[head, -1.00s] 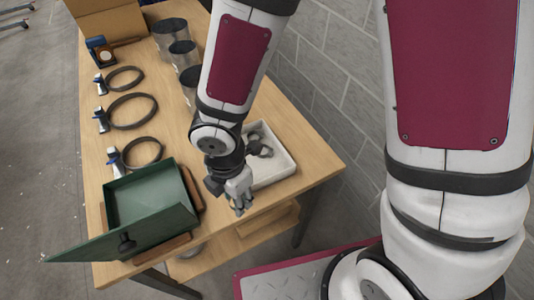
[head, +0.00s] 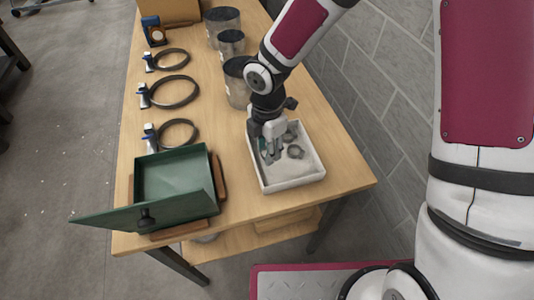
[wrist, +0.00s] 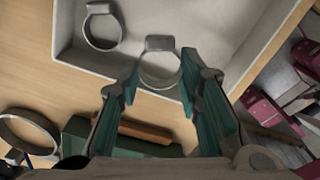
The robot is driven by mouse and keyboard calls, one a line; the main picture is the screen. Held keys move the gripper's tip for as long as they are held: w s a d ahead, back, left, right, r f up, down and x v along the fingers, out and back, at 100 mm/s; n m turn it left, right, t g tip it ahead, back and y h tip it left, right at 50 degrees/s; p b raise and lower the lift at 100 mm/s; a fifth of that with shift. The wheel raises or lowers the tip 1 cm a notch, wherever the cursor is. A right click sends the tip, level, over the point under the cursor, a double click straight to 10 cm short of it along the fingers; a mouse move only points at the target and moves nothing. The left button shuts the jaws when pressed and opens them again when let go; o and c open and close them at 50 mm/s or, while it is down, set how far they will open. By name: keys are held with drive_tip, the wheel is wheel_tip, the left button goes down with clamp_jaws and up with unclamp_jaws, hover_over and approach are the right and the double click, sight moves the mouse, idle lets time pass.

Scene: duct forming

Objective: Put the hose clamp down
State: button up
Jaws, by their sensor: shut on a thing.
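My gripper (wrist: 160,88) has its teal-padded fingers on either side of a small grey metal hose clamp (wrist: 160,68), held at the fingertips. In the head view my gripper (head: 272,150) points down over the left part of the white tray (head: 293,183). The held clamp is hard to make out there. In the wrist view the clamp's housing points toward the tray floor area, and another small clamp (wrist: 101,27) lies in the tray near its corner. In the head view a small clamp (head: 295,152) lies in the tray right of my gripper.
A green box (head: 175,177) with its lid (head: 120,216) open stands left of the tray. Three large ring clamps (head: 174,92) lie along the table's left side. A block wall is on the right.

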drive_tip(key=shift+w+f, duration=0.2)
drive_tip(key=shift+w, duration=0.15)
drive_tip(key=shift+f, duration=1.55)
drive_tip(key=shift+f, duration=0.15)
drive_tip(key=o, duration=0.7)
drive_tip(key=shift+c, duration=0.2)
wheel_tip(320, 180, up, 12)
drive_tip(key=shift+r, duration=0.15)
drive_tip(key=shift+r, duration=0.1)
